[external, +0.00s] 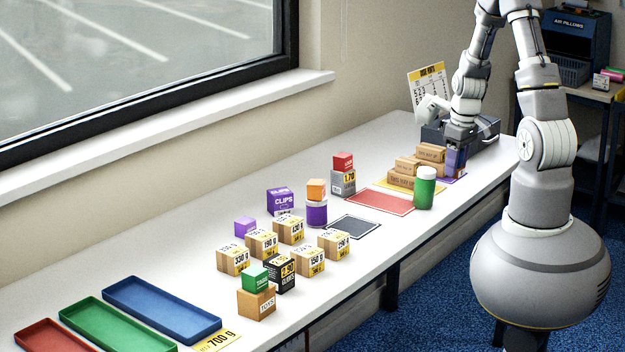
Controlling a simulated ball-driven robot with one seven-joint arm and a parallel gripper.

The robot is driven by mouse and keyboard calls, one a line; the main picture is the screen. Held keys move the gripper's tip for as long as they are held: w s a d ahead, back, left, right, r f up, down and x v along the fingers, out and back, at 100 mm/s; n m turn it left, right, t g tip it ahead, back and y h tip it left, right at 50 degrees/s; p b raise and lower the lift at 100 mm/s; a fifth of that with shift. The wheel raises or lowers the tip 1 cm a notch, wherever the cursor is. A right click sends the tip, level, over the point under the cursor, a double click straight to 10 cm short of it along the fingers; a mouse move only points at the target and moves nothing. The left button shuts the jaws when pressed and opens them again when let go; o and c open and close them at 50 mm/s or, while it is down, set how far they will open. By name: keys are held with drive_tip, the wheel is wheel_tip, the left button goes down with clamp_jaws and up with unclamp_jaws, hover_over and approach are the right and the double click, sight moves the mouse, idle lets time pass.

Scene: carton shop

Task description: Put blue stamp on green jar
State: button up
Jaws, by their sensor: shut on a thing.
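The green jar (424,190) stands upright with a white lid on the white table, right of the red mat. My gripper (459,146) points down behind and to the right of the jar. It is shut on a blue-violet item (454,161), which looks like the blue stamp; the fingers and the cardboard boxes partly hide it. The item is at or just above a purple mat (458,178), and I cannot tell whether it touches it. Nothing rests on the jar's lid.
Stacked cardboard boxes (402,181) stand close left of my gripper, on a yellow mat. A dark grey machine (484,137) is just behind. The red mat (378,202) is bare. Several small boxes, a purple jar (316,213) and coloured trays (162,309) lie further left.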

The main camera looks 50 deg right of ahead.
drive_tip(key=b, duration=0.2)
hover_over(423, 168)
drive_tip(key=shift+s+f, duration=0.2)
drive_tip(key=shift+f, duration=0.1)
drive_tip(key=shift+f+b, duration=0.4)
drive_tip(key=shift+f, duration=1.4)
drive_tip(key=o, duration=1)
drive_tip(key=shift+o, duration=0.2)
